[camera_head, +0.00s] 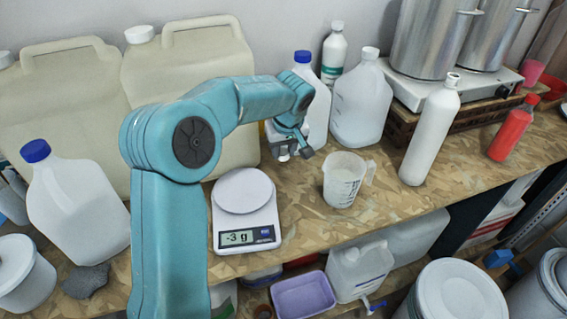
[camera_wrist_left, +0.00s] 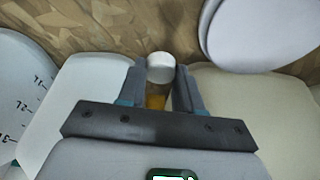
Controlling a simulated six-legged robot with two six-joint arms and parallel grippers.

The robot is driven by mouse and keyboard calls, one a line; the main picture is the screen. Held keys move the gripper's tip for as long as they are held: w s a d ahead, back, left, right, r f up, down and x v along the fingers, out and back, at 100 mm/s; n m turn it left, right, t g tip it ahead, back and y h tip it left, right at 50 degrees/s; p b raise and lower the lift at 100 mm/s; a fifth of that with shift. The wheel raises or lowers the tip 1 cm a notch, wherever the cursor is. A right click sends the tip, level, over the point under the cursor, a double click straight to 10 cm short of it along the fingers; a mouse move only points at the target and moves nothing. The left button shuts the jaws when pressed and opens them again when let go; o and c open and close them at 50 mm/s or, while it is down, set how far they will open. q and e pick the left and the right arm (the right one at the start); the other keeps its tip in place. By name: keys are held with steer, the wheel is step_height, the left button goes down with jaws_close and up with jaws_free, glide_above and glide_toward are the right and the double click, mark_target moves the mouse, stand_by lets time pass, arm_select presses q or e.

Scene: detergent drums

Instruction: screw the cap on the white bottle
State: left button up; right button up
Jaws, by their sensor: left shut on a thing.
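A tall white bottle (camera_head: 430,130) stands upright on the bench at the right in the head view, its narrow neck at the top. My left gripper (camera_head: 292,152) is left of it, above the bench between the scale and the measuring cup. In the left wrist view my left gripper (camera_wrist_left: 160,78) is shut on a small white cap (camera_wrist_left: 160,66) between its fingertips. An amber patch shows below the cap; I cannot tell what it belongs to. My right gripper is out of view.
A scale (camera_head: 246,238) reading -3 g and a measuring cup (camera_head: 342,180) stand near the front edge. A translucent jug (camera_head: 361,105) stands left of the white bottle. A red bottle (camera_head: 512,130) is to its right. Steel pots (camera_head: 425,40) are behind. Bare bench lies around the cup.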

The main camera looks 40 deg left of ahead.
mark_target(284, 154)
arm_select(q)
step_height(284, 154, up, 14)
steer(key=shift+f+p, duration=0.15)
steer(key=shift+p, duration=0.3)
steer(key=shift+d+f, duration=0.1)
